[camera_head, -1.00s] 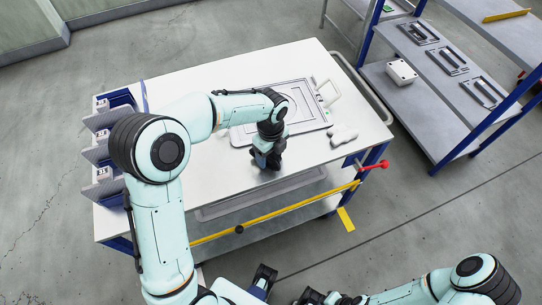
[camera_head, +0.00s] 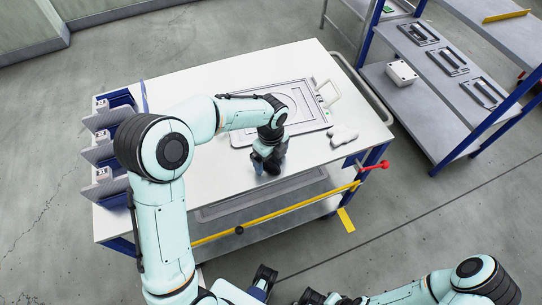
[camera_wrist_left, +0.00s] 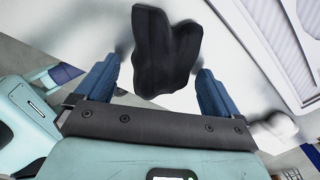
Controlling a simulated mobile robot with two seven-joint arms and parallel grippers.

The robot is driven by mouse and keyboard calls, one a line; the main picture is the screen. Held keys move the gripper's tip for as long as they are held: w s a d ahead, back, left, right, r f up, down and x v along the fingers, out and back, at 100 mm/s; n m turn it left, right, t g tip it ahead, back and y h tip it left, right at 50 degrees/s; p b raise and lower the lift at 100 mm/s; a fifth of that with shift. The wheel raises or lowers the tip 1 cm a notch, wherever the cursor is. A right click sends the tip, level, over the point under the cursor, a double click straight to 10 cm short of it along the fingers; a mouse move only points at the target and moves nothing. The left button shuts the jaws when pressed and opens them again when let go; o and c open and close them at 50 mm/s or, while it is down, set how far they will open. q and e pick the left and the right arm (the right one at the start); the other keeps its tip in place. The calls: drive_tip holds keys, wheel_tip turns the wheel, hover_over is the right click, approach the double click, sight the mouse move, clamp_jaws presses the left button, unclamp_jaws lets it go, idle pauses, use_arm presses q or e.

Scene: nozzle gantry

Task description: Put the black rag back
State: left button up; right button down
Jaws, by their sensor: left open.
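A black rag (camera_wrist_left: 165,45) shows in the left wrist view. It lies on the white tabletop, between and just beyond the two blue fingers. My left gripper (camera_wrist_left: 161,68) is open, with a finger on either side of the rag and gaps visible. In the head view, my left gripper (camera_head: 262,163) points down at the front half of the white table (camera_head: 200,90). The gripper and wrist largely hide the rag there. My right arm enters at the bottom right of the head view, and whether its gripper is open is unclear.
A framed grey plate (camera_head: 318,122) lies on the table behind the gripper, with a crumpled white cloth (camera_head: 343,135) to its right. Grey angled holders (camera_head: 100,155) line the left edge. A red-knobbed lever (camera_head: 375,166) juts from the right front corner. Shelves (camera_head: 430,115) stand at right.

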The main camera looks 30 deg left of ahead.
use_arm(q)
wheel_tip(320, 180, up, 12)
drive_tip(key=p, duration=0.1)
use_arm(e)
drive_tip(key=shift+w+r, duration=0.3)
drive_tip(key=shift+r, duration=0.55)
drive_tip(key=shift+s, duration=0.1)
